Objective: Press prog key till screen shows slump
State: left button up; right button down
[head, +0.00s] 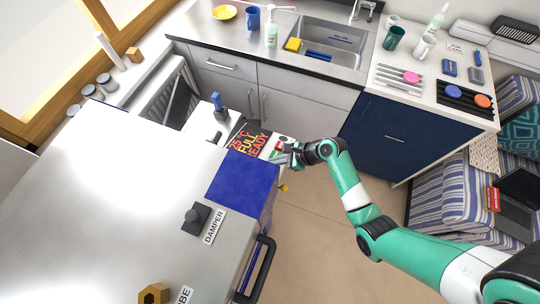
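The kiln's screen (246,142) is black with orange and red text that reads "25 °C", "FULL" and "READY"; the left ends of the lines are partly cut off. Beside it is a white key panel (287,139) with red and green marks. The prog key cannot be told apart at this size. My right gripper (276,157) is over the panel's near part and hides some of the keys. I cannot tell whether its fingertips touch a key, or whether its fingers are open or shut. My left gripper is not in view.
The kiln's broad metal top (110,190) fills the left, with a blue block-like part (243,178), a damper knob (195,217) and a black handle (257,268) near the panel. A sink counter (345,75) stands behind. Floor (310,210) is open beneath my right arm.

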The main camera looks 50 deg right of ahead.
jog(key=shift+a+f, duration=0.1)
jog(key=shift+f, duration=0.2)
dwell(0.4)
jog(key=shift+d+r+p, duration=0.25)
jog(key=shift+r+p, duration=0.4)
jog(key=shift+r, duration=0.05)
jog(key=shift+w+d+r, duration=0.1)
jog(key=shift+r, duration=0.05)
jog(key=r+p, duration=0.1)
jog(key=d+r+p, duration=0.1)
jog(key=r, duration=0.1)
jog(key=d+r+p, duration=0.1)
jog(key=p, duration=0.1)
jog(key=shift+w+r, duration=0.3)
jog(key=shift+w, duration=0.1)
jog(key=shift+a, duration=0.1)
dwell(1.4)
